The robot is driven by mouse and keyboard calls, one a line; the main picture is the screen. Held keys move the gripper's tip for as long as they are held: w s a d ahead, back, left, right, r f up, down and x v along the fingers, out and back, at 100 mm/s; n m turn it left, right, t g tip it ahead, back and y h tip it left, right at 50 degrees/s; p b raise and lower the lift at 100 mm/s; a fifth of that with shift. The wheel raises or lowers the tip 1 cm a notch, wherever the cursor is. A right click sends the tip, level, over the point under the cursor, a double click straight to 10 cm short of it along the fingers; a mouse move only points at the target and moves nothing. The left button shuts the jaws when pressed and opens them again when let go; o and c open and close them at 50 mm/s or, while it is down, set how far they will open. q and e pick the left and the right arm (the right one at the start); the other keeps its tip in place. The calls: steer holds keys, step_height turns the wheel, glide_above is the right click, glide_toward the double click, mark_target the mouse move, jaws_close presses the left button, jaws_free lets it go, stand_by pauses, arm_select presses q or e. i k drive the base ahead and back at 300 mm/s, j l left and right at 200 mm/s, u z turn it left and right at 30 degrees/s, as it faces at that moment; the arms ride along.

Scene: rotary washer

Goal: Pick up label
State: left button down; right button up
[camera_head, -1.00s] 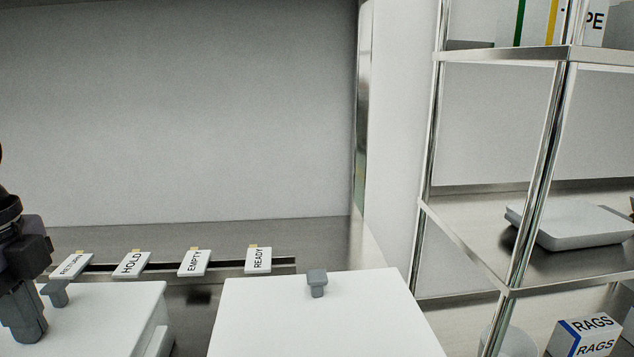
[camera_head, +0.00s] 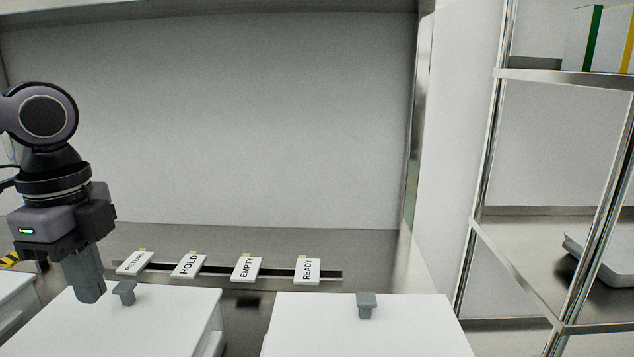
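Several white labels with small tan tabs stand in a row along a dark slotted rail at the back of the steel counter. From left to right they are the RETURN label (camera_head: 135,263), the HOLD label (camera_head: 188,265), the EMPTY label (camera_head: 246,269) and the READY label (camera_head: 307,271). My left gripper (camera_head: 90,290) points down at the left, in front of and to the left of the RETURN label, apart from it. Its fingers overlap in this view, so its opening cannot be told. My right gripper is not in view.
Two white boxes with grey knobs stand in front of the labels, the left box (camera_head: 150,325) close to my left gripper and the right box (camera_head: 370,335). A metal shelf rack (camera_head: 530,76) stands at the right. A plain wall (camera_head: 220,120) is behind.

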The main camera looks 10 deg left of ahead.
mark_target(133, 264)
steer(key=k, duration=1)
